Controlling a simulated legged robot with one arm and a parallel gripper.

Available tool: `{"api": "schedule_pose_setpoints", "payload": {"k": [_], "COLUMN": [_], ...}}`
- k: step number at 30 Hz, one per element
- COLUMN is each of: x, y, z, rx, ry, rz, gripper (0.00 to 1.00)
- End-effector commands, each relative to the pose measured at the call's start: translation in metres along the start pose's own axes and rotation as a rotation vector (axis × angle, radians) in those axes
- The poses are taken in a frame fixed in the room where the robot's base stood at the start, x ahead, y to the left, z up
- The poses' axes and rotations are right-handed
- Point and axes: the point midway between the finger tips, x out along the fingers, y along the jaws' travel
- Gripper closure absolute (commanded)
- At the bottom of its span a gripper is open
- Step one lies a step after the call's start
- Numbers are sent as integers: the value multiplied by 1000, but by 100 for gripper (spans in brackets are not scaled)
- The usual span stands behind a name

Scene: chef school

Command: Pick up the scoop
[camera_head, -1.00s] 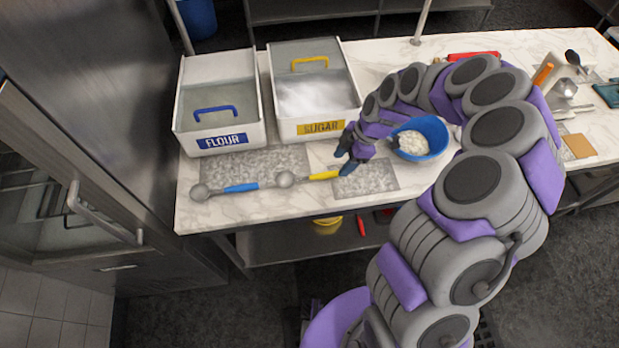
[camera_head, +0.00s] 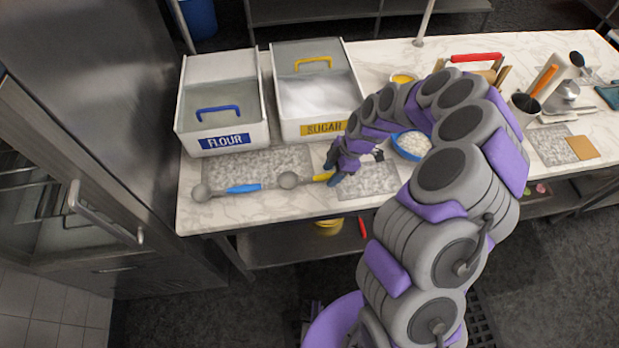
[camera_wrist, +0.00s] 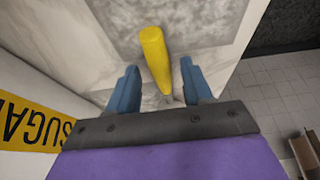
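Two scoops lie on the marble counter in the head view. One scoop has a blue handle (camera_head: 243,188). My gripper (camera_head: 332,171) is at the right end of the yellow handle. In the wrist view, the yellow handle (camera_wrist: 155,58) lies between the two blue fingers of my gripper (camera_wrist: 157,86), with space on both sides. The fingers are open. The yellow scoop's bowl is not clearly visible in the wrist view.
A flour bin (camera_head: 225,143) and a sugar bin (camera_head: 316,131) stand behind the scoops. A blue bowl of white contents (camera_head: 411,144) is right of my gripper, partly behind my arm. The counter's front edge (camera_head: 280,222) is close to the scoops.

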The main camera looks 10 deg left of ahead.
Motion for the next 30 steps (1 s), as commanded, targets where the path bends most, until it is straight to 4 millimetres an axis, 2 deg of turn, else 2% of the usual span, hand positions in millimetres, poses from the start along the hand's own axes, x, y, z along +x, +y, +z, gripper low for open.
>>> {"api": "schedule_pose_setpoints", "payload": {"k": [2, 15, 25, 30], "x": [0, -1, -1, -10], "y": [0, -1, -1, -1], "z": [0, 3, 2, -2], "rx": [-1, -1, -1, -1], "ry": [1, 4, 3, 4], "rz": [-2, -2, -2, 0], "gripper": [58, 100, 100, 100]}}
